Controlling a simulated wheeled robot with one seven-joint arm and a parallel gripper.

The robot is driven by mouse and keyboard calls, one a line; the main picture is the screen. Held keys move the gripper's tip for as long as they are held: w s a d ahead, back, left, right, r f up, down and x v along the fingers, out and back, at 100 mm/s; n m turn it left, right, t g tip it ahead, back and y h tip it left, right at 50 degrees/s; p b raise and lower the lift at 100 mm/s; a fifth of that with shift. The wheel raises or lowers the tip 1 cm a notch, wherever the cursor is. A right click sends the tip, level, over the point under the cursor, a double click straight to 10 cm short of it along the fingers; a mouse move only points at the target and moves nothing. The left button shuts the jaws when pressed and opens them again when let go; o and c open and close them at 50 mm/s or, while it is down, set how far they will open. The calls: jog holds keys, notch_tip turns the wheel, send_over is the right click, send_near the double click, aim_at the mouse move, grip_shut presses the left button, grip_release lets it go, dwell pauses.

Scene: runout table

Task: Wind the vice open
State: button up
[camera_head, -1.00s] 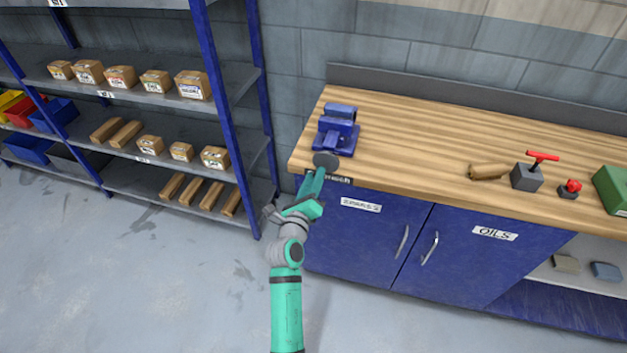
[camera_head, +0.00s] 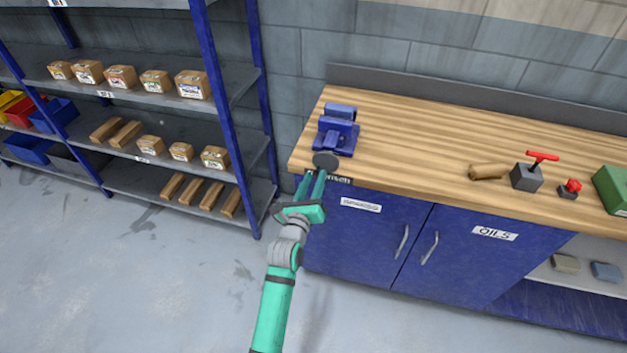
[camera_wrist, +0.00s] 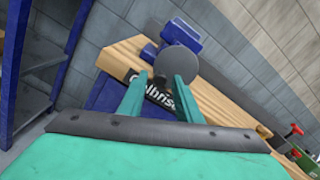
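The blue vice (camera_head: 338,131) stands at the left front corner of the wooden bench. Its round grey disc (camera_head: 325,160) faces out at the bench's front edge and looks like the vice's turning wheel. My gripper (camera_head: 312,176) is just in front of and below this disc, its two green fingers apart. In the wrist view the fingers of my gripper (camera_wrist: 160,78) are open with nothing between them, and the disc (camera_wrist: 176,62) shows just beyond the tips. The vice (camera_wrist: 185,30) is partly hidden behind the disc. I cannot tell whether a fingertip touches the disc.
The wooden bench top (camera_head: 420,135) is clear right of the vice. Farther right lie a tan roll (camera_head: 488,172), a grey block with a red T-handle (camera_head: 527,177), a red knob (camera_head: 570,188) and a green box (camera_head: 612,190). Blue-posted shelving (camera_head: 232,110) stands left.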

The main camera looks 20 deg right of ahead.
grip_shut()
jog(key=n, duration=0.3)
jog(key=shift+s+d+f, duration=0.2)
jog(key=shift+d, duration=0.1)
jog(key=shift+n, duration=0.3)
jog(key=n, duration=0.3)
jog(key=shift+s+d+f, duration=0.1)
jog(key=shift+s+d, duration=0.15)
jog(key=shift+d, duration=0.1)
jog(key=shift+s+d+n, duration=0.15)
jog(key=shift+d+n, duration=0.05)
jog(key=shift+n, duration=0.75)
jog(key=shift+s+d+n, duration=0.1)
jog(key=shift+d+n, duration=0.1)
jog(key=shift+n, duration=0.75)
